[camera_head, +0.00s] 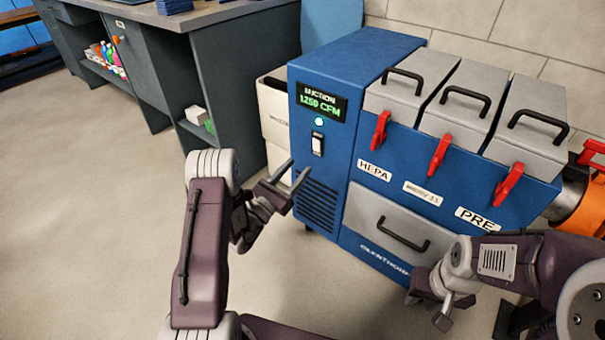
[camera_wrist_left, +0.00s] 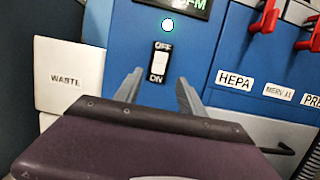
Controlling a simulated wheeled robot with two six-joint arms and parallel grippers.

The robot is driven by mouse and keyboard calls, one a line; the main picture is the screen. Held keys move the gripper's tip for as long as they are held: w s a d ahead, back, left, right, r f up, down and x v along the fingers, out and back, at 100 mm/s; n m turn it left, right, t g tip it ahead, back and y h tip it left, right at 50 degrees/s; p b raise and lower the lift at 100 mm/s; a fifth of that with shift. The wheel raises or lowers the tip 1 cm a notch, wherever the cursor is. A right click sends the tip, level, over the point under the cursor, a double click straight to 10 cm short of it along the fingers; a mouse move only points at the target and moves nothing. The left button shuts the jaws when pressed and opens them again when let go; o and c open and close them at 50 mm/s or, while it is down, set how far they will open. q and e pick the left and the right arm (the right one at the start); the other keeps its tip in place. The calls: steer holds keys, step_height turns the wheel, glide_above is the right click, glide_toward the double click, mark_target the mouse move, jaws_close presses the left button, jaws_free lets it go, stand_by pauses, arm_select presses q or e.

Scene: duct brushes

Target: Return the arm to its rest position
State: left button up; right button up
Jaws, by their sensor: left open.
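My left gripper (camera_head: 281,186) is open and empty in front of the blue suction machine (camera_head: 349,62), below and left of its power switch. In the left wrist view the open fingers (camera_wrist_left: 158,92) flank the area below the switch. The rocker switch (camera_head: 317,143) sits under a lit green lamp (camera_head: 319,121), and it also shows in the left wrist view (camera_wrist_left: 159,63) between OFF and ON marks. The display (camera_head: 320,102) reads 1250 CFM. My right gripper (camera_head: 427,305) is low at the right, in front of the machine's drawer; its finger gap is unclear.
Three grey lids (camera_head: 467,101) with black handles and red latches top the machine. A white waste bin (camera_head: 273,124) stands at its left. A dark workbench (camera_head: 221,83) is at the back left. An orange ring-shaped part (camera_head: 581,207) is at the right. Open floor lies at the left.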

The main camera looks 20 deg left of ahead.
arm_select(q)
steer(key=shift+s+a+f, duration=0.2)
steer(key=shift+s+a, duration=0.05)
steer(key=shift+s, duration=0.15)
arm_select(e)
steer(key=shift+s+d+f, duration=0.1)
steer(key=shift+s+f, duration=0.05)
steer(key=shift+s, duration=0.2)
